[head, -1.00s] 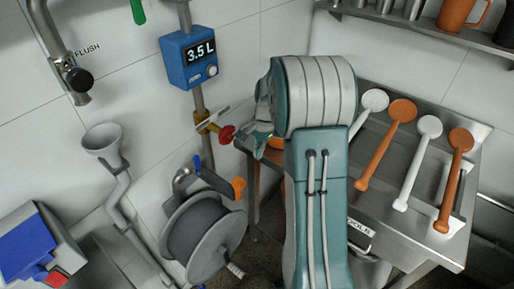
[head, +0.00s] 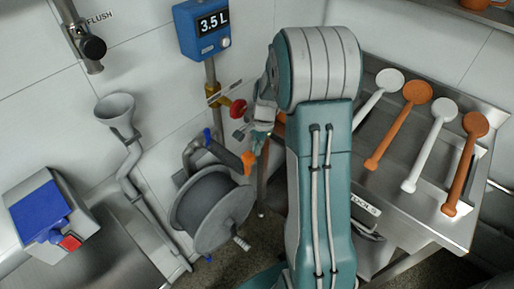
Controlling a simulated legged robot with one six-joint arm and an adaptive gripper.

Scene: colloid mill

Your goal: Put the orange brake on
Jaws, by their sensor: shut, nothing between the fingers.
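The orange brake (head: 248,162) is a small orange piece at the upper right of the grey hose reel (head: 212,207), below the red valve knob. My gripper (head: 256,142) is shut and empty, pointing down just above and to the right of the brake. It lies close to the brake in the picture; I cannot tell whether they touch. My arm covers the area right of the reel.
A red valve knob (head: 238,109) on a yellow fitting (head: 213,92) is close beside my gripper. A steel table (head: 421,215) with white and orange ladles stands right. A grey funnel (head: 116,110) is left.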

